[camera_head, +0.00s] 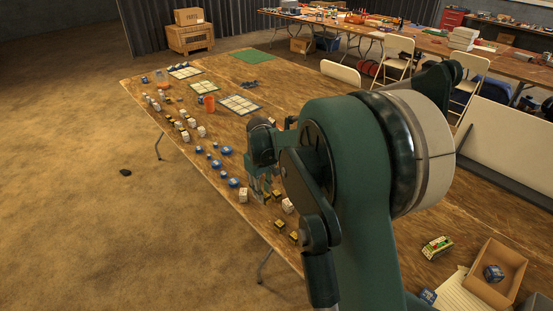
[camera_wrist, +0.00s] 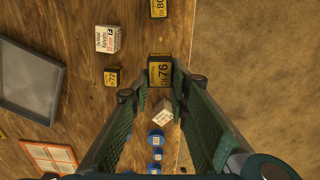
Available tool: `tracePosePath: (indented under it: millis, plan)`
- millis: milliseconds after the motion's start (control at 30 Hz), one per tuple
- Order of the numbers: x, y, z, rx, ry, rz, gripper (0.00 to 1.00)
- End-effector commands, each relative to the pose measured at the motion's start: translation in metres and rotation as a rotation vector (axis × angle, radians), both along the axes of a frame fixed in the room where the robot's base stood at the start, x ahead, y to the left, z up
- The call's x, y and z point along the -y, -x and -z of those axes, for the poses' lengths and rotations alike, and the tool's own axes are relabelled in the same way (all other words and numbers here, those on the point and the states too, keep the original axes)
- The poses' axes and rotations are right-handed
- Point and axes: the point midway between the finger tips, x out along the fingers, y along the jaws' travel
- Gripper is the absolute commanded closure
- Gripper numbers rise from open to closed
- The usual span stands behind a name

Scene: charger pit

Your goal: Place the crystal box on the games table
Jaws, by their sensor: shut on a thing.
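My gripper (camera_wrist: 160,88) is shut on a small black and yellow box (camera_wrist: 160,70) marked 76, which I take to be the crystal box. The box sits between the fingertips with its label facing the wrist camera. I cannot tell whether it touches the table. In the head view my gripper (camera_head: 262,192) is over the left edge of the long wooden table (camera_head: 310,95), partly hidden by my arm. Which table is the games table is not marked; this one bears grid boards (camera_head: 240,104).
Similar yellow boxes (camera_wrist: 112,77), a white box (camera_wrist: 108,39) and blue round pieces (camera_wrist: 156,140) lie close by. A grey tray (camera_wrist: 28,80) is at the left. A cardboard box (camera_head: 494,272) stands at the near right. A second table (camera_head: 400,38) with chairs is behind.

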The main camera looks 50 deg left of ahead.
Motion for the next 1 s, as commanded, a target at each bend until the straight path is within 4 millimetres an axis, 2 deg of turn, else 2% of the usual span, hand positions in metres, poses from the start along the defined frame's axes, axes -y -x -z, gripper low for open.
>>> tracePosePath:
  millis: [167, 600, 1000]
  plan:
    - [0.0, 0.0, 0.007, 0.0, 0.0, 0.0, 0.9]
    - [0.0, 0.0, 0.059, 0.0, 0.0, 0.0, 0.9]
    - [0.0, 0.0, 0.063, 0.0, 0.0, 0.0, 0.9]
